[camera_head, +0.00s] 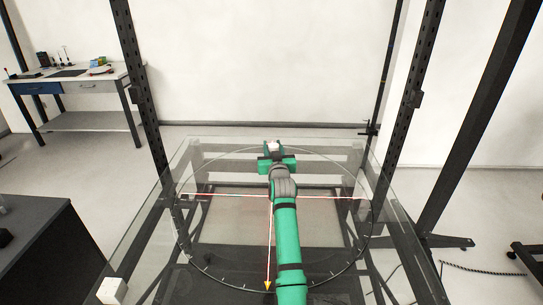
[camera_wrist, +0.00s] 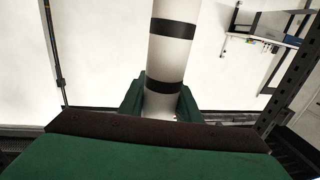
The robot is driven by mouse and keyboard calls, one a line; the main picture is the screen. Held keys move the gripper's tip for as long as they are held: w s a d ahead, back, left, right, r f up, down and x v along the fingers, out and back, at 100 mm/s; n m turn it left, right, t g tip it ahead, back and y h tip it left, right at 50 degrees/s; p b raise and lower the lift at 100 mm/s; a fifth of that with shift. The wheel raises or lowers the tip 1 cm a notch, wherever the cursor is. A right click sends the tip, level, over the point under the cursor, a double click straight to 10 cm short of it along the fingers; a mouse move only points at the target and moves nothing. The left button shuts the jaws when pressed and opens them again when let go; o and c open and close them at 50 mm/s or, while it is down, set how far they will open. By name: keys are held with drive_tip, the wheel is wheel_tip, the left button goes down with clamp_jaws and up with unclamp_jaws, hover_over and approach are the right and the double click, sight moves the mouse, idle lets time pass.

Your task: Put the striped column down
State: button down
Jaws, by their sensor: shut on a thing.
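The striped column (camera_wrist: 168,60) is white with black bands. In the wrist view it stands between the two green fingers of my gripper (camera_wrist: 162,103), which is shut on it. Its upper end runs out of the top of that view. In the head view my gripper (camera_head: 273,157) is over the far part of the glass turntable (camera_head: 215,262), and a small white end of the column (camera_head: 273,146) shows there. The rest of the column is hidden by my gripper and arm. I cannot tell whether its lower end touches the glass.
A small white cube (camera_head: 112,290) sits at the near left corner. Dark upright posts (camera_head: 143,95) frame the glass table. Red lines and a yellow-tipped arrow (camera_head: 268,284) mark the disc, whose left and right parts are clear. A desk (camera_head: 75,88) stands far left.

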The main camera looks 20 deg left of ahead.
drive_tip(key=shift+w+a+f, duration=0.1)
drive_tip(key=shift+a+f, duration=0.05)
drive_tip(key=shift+f, duration=0.55)
drive_tip(key=shift+w+a+f, duration=0.1)
drive_tip(key=shift+w+f, duration=0.05)
drive_tip(key=shift+f, duration=0.6)
drive_tip(key=shift+w+a+f, duration=0.1)
drive_tip(key=shift+a+f, duration=0.05)
drive_tip(key=shift+f, duration=0.75)
drive_tip(key=c, duration=1.3)
unclamp_jaws()
drive_tip(key=shift+f, duration=0.1)
drive_tip(key=shift+w, duration=0.1)
drive_tip(key=v, duration=1.2)
drive_tip(key=shift+r, duration=0.3)
